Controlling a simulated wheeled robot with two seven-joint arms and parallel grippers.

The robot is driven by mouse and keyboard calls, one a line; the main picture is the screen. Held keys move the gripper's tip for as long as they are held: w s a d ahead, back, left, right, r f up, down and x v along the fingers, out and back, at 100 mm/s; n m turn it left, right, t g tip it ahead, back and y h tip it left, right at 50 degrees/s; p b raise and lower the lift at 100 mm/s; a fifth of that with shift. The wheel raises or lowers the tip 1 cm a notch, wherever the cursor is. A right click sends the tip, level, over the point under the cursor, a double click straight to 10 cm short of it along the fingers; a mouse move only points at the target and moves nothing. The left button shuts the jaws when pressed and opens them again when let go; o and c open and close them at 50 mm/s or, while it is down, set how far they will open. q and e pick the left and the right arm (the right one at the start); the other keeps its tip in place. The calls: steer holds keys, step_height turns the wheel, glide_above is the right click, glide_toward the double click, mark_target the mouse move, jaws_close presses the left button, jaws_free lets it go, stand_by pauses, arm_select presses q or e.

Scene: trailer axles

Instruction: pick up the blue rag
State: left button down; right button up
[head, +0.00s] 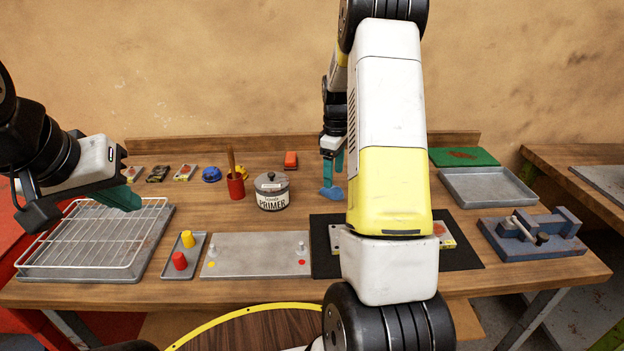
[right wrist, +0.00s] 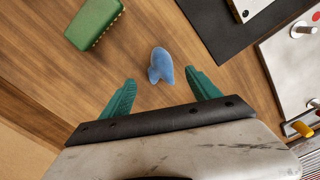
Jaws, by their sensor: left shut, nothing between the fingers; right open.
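The blue rag (head: 331,193) is a small crumpled lump on the wooden table, right of the primer pot in the head view. In the right wrist view the blue rag (right wrist: 161,66) lies just beyond and between the two teal fingertips, apart from both. My right gripper (right wrist: 158,88) is open and empty, pointing down over the rag; in the head view my right gripper (head: 333,175) is partly hidden by my own arm. My left gripper (head: 124,198) is shut and empty, above the wire rack at the left.
The primer pot (head: 272,192) and a red cup with a brush (head: 236,187) stand left of the rag. A green brush-like block (right wrist: 94,23) lies near the right gripper. A black mat (head: 463,254) lies in front of the rag; a grey tray (head: 487,203) is further right.

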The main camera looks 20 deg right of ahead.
step_height(320, 180, down, 6)
steer(key=shift+r, duration=0.2)
steer(key=shift+a, duration=0.1)
steer(key=c, duration=1.4)
